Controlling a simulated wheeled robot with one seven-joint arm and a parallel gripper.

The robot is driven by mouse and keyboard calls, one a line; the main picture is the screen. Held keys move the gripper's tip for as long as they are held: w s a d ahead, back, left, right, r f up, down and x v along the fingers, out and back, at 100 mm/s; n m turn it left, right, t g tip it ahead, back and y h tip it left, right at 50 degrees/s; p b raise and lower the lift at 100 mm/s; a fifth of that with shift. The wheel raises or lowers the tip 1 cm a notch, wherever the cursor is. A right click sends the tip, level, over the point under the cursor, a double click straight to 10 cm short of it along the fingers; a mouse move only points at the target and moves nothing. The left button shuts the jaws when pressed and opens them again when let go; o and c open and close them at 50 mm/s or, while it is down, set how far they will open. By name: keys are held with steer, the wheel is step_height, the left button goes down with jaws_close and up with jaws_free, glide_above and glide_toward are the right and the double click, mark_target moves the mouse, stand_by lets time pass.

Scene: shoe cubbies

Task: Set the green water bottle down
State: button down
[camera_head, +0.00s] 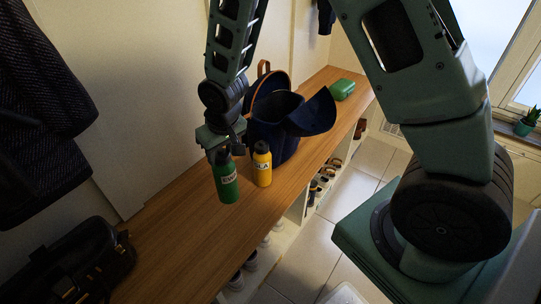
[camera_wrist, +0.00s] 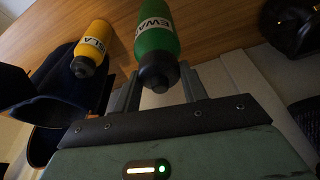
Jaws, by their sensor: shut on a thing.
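The green water bottle (camera_head: 226,180) has a dark cap and a white label with dark letters. It is upright at the wooden bench top, and I cannot tell whether its base touches the wood. My gripper (camera_head: 223,150) comes from above and is shut on its upper part. In the wrist view the green bottle (camera_wrist: 157,45) sits between the two fingers of my gripper (camera_wrist: 160,88). A yellow bottle (camera_head: 262,167) with a dark cap stands just right of it on the bench, and it also shows in the wrist view (camera_wrist: 93,45).
The wooden bench top (camera_head: 175,232) is clear in front and left of the green bottle. An open dark blue backpack (camera_head: 277,130) stands behind the yellow bottle. A green box (camera_head: 342,90) lies at the far end. A black bag (camera_head: 85,262) is at the near left. Shoes fill cubbies below.

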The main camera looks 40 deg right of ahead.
mark_target(220, 179)
steer(key=shift+w+a+r, duration=0.1)
steer(key=shift+a+r, duration=0.05)
steer(key=shift+a, duration=0.4)
steer(key=shift+a+f, duration=0.2)
steer(key=shift+f, duration=0.1)
step_height(220, 179, down, 9)
steer(key=shift+f+b, duration=0.2)
steer(key=shift+b, duration=0.65)
steer(key=shift+f, duration=0.15)
steer(key=c, duration=0.8)
jaws_free()
